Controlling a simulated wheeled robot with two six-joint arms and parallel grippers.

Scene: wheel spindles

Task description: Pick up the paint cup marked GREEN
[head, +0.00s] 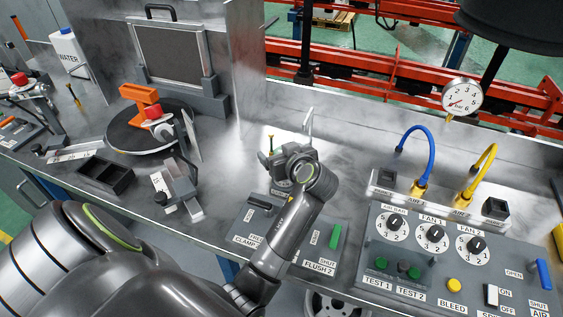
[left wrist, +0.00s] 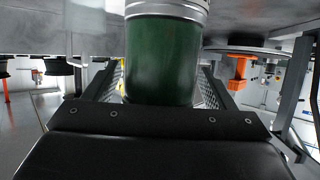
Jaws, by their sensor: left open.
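A dark green cup (left wrist: 163,58) with a silver metal band fills the middle of the left wrist view, which looks upside down. No marking on it is readable. My left gripper (left wrist: 163,88) is open, with a mesh-lined finger on each side of the cup. I cannot tell whether either finger touches it. In the head view my left gripper (head: 291,155) is over the bench behind the switch panel, and the arm and gripper hide the cup there. My right gripper is not in view.
A switch panel (head: 255,222) lies just in front of the gripper. A larger control panel (head: 385,219) with blue and yellow hoses is on the right. A round turntable (head: 118,137) with an orange bracket (head: 140,100) and a black tray (head: 104,175) are on the left.

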